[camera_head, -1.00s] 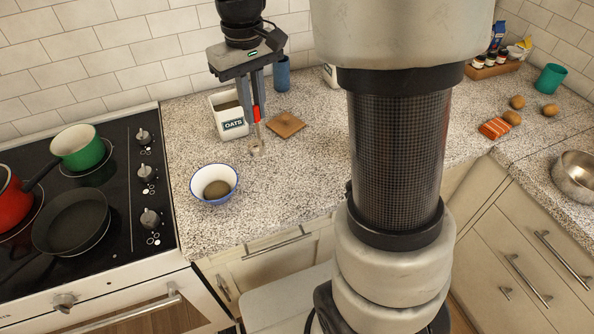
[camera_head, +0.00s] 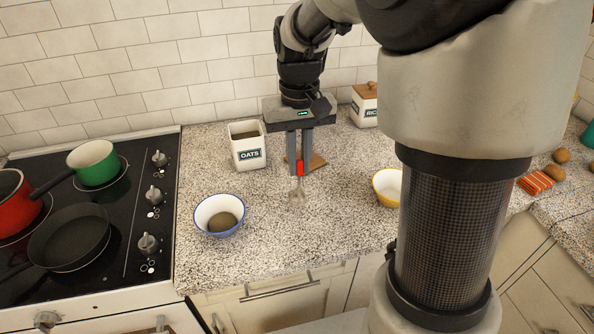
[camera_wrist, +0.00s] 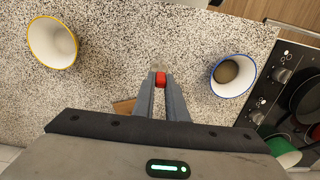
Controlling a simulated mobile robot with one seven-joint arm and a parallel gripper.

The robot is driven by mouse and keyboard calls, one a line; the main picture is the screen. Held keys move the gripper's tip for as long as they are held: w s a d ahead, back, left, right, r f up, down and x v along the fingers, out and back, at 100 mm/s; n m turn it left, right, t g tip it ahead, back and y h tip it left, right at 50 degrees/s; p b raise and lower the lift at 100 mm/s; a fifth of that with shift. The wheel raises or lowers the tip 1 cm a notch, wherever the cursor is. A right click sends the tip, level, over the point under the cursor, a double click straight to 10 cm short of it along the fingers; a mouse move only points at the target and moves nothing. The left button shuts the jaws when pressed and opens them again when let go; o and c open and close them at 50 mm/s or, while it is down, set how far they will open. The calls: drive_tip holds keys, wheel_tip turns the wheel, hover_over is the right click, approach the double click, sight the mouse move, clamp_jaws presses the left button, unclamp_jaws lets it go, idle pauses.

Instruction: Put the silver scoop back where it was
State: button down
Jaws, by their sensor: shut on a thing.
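My gripper (camera_head: 300,166) is shut on the red handle of the silver scoop (camera_head: 297,191), which hangs below the fingers over the counter. In the wrist view the red handle (camera_wrist: 160,79) sits between the fingertips, and the pale scoop end extends beyond it. The white OATS canister (camera_head: 248,147) stands open to the left of the gripper, with brown contents inside. Its likely wooden lid (camera_head: 316,162) lies on the counter behind the fingers, partly hidden. A blue-rimmed white bowl (camera_head: 220,214) holds a brown heap, at front left of the scoop.
A yellow-rimmed bowl (camera_head: 387,186) stands right of the gripper, partly behind my column. A RICE canister (camera_head: 365,108) with a wooden lid stands at the back. The stove (camera_head: 125,215) with pans is at left. The counter between the two bowls is clear.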

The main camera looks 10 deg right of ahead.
sight(299, 173)
drive_tip(key=shift+f, duration=1.7)
drive_tip(key=shift+f+b, duration=0.15)
drive_tip(key=shift+b, duration=0.15)
drive_tip(key=c, duration=1.8)
unclamp_jaws()
drive_tip(key=shift+o, duration=0.2)
